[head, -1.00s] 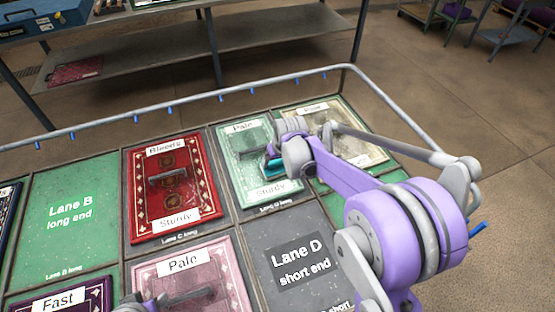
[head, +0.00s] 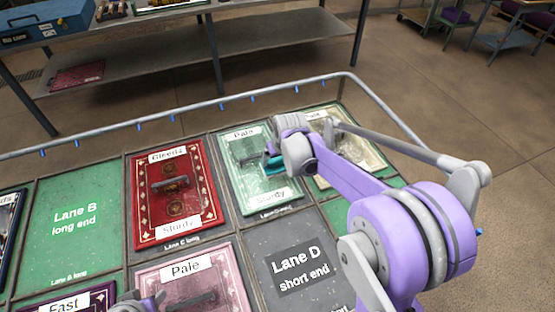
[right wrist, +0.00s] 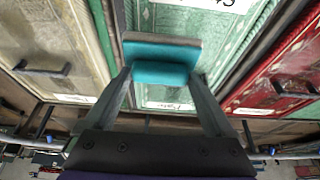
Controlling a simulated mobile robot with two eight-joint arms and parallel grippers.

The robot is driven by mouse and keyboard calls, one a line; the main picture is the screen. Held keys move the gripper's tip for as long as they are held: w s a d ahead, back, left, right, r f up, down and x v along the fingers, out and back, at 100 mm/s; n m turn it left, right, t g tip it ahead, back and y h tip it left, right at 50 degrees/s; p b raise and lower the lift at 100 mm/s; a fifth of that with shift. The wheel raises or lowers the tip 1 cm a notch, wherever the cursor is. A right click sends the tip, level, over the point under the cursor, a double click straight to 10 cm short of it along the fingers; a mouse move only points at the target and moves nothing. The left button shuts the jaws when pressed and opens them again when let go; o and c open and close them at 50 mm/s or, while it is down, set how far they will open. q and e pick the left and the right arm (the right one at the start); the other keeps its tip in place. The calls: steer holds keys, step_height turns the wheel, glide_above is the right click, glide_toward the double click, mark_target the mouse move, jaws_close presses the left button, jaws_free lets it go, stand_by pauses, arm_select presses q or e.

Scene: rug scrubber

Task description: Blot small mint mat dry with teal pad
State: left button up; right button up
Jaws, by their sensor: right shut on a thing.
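The small mint mat (head: 238,183) lies in the far row of the lane table, with white labels reading "Pale" and "Sturdy". It also shows in the right wrist view (right wrist: 215,45). My right gripper (head: 278,155) is over the mat's right side, partly hidden by its own wrist. In the right wrist view its two fingers are shut on the teal pad (right wrist: 160,73), which has a grey-brown layer along one edge. The pad is at the mat's surface; I cannot tell if it touches. My left gripper (head: 140,302) shows only partly at the bottom edge.
A red mat (head: 205,205) lies left of the mint mat, and a cream mat (head: 350,150) lies right of it. A pink mat (head: 228,268) is nearer. A grey rail (head: 235,100) runs along the table's far edge. The grey Lane D bay (head: 330,240) is bare.

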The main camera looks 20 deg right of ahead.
arm_select(q)
steer(key=shift+s, duration=0.1)
arm_select(e)
steer(key=shift+w, duration=0.3)
steer(key=w+d, duration=0.1)
steer(key=w, duration=1.6)
arm_select(q)
steer(key=shift+s+f+b, duration=0.3)
steer(key=shift+f+b, duration=0.5)
steer(key=shift+f, duration=0.25)
steer(key=shift+s+f+b, duration=0.25)
steer(key=shift+f+b, duration=0.55)
steer(key=shift+f, duration=0.2)
arm_select(e)
steer(key=shift+f, duration=1.95)
steer(key=shift+w+f, duration=0.1)
steer(key=shift+f, duration=0.1)
arm_select(q)
steer(key=shift+f, duration=0.1)
arm_select(e)
steer(key=shift+f, duration=0.1)
